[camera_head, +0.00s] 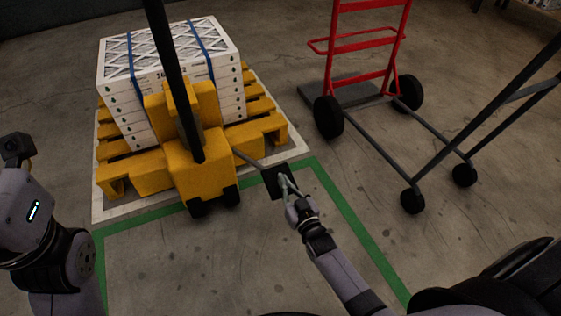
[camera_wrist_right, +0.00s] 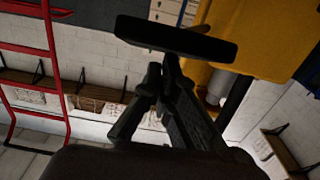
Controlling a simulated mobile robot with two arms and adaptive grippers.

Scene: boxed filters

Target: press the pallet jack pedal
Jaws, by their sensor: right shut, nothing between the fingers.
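The yellow pallet jack (camera_head: 200,165) stands with its forks in a wooden pallet and its black handle rising toward me. Its black pedal (camera_head: 269,179) sticks out to the right on a thin grey rod. My right gripper (camera_head: 285,182) is shut and empty, with its fingertips at the pedal, covering part of it. In the right wrist view the pedal (camera_wrist_right: 175,38) is a dark plate across the tips of my right gripper (camera_wrist_right: 165,68). I cannot tell for sure whether they touch. My left arm shows at the left edge, but its gripper is out of view.
White filter boxes (camera_head: 170,65) with blue straps are stacked on the pallet (camera_head: 258,106). A red hand truck (camera_head: 362,45) and a dark wheeled frame (camera_head: 437,135) stand to the right. Green floor tape (camera_head: 345,212) borders open concrete in front.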

